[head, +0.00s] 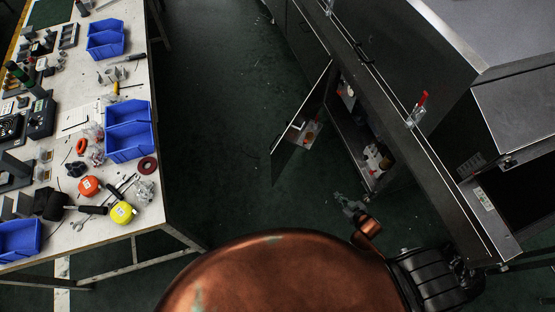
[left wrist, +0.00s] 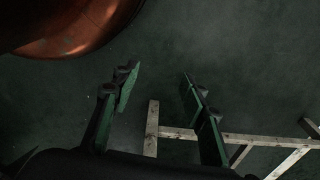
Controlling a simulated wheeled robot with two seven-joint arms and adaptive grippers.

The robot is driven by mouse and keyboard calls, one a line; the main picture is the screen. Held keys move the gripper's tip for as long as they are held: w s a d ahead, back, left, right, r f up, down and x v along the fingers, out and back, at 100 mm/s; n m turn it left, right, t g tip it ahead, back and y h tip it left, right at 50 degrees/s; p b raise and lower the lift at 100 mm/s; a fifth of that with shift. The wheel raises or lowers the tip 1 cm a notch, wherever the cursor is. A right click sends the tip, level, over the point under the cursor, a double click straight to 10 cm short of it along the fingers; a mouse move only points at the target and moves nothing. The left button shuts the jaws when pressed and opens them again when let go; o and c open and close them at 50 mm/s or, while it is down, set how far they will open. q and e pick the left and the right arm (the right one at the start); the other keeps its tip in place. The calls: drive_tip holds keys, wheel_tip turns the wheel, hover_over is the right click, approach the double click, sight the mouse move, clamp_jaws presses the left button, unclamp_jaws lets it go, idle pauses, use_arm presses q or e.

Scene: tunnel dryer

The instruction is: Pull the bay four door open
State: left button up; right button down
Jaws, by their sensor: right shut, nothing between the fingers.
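A dark cabinet door (head: 302,122) stands swung out from the grey metal dryer's side in the head view. It is open at an angle, and the bay behind it (head: 362,130) shows small items inside. I cannot read a bay number on it. My right gripper (head: 345,202) is shut and empty, low in front of the opening's near end, apart from the door. My left gripper shows only in the left wrist view (left wrist: 160,74), with its two green-edged fingers wide apart and nothing between them, above the dark green floor.
A workbench (head: 185,222) with blue bins (head: 130,142), tape measures and tools runs along the left. Red-handled clamps (head: 421,103) sit on the dryer's upper ledge. The floor between bench and door is clear. A pale frame (left wrist: 245,138) shows beside my left gripper.

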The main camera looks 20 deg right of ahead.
drive_tip(key=w+a+r+n+t+y+b, duration=0.1)
drive_tip(key=w+a+t+y+b, duration=0.1)
drive_tip(key=w+b, duration=0.45)
use_arm(q)
wheel_tip(320, 180, up, 5)
drive_tip(key=w+d+g+b, duration=0.1)
drive_tip(key=w+d+b, duration=0.2)
drive_tip(key=b, duration=1.2)
use_arm(e)
drive_tip(key=n+y, duration=0.5)
drive_tip(key=y, duration=0.4)
approach(274, 153)
drive_tip(key=x, duration=0.2)
drive_tip(key=b+x, duration=0.1)
drive_tip(key=x, duration=0.1)
drive_tip(key=f+b+x, duration=0.1)
drive_tip(key=x, duration=0.1)
drive_tip(key=shift+w, duration=0.15)
use_arm(q)
drive_tip(key=w+d+f+t+h, duration=0.2)
drive_tip(key=w+d+f, duration=0.2)
drive_tip(key=w+f, duration=0.1)
drive_tip(key=shift+w+f+t+b, duration=0.25)
drive_tip(key=shift+f+t+b, duration=0.15)
drive_tip(key=shift+f, duration=0.15)
use_arm(e)
drive_tip(key=shift+w+a+r, duration=0.15)
drive_tip(key=shift+w+a, duration=0.05)
drive_tip(key=shift+w, duration=0.1)
